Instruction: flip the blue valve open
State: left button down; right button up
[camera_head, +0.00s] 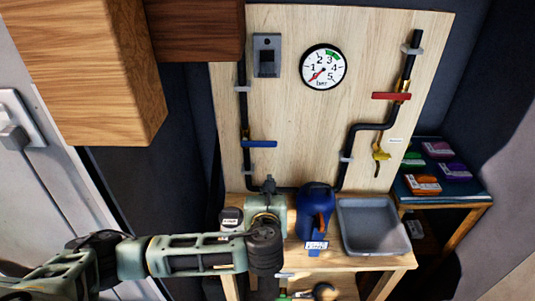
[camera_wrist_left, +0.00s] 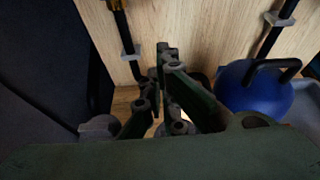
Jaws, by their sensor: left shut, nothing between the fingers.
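The blue valve handle (camera_head: 259,144) lies level across the black left pipe (camera_head: 242,100), which runs upright on the wooden panel. Most of the handle sticks out to the right of the pipe. My left gripper (camera_head: 268,186) is below the handle and apart from it, in front of the panel's lower part. It is shut and empty. In the left wrist view the closed fingers (camera_wrist_left: 163,62) point at the panel. A brass fitting (camera_wrist_left: 116,4) on the pipe shows at the top edge there; the blue handle is not seen in that view. My right gripper is not in view.
A blue canister (camera_head: 316,205) and a grey tray (camera_head: 372,226) stand on the bench right of my gripper. A red handle (camera_head: 391,96), a yellow tap (camera_head: 381,154) and a gauge (camera_head: 323,67) are on the panel (camera_head: 300,115). A wooden cabinet (camera_head: 90,70) overhangs at upper left.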

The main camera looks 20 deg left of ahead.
aim_at(259, 142)
pick_arm(q)
jog(key=w+a+r+p, duration=0.1)
jog(key=w+a+p, duration=0.1)
jog(key=w, duration=0.7)
jog(key=shift+a+r+p, duration=0.2)
jog(key=shift+a+p, duration=0.15)
jog(key=shift+p, duration=0.55)
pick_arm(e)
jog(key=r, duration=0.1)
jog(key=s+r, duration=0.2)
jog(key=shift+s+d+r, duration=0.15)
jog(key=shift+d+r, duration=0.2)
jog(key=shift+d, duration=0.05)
pick_arm(q)
jog(key=shift+w, duration=0.1)
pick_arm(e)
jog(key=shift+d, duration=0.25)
pick_arm(q)
jog(key=shift+w, duration=0.1)
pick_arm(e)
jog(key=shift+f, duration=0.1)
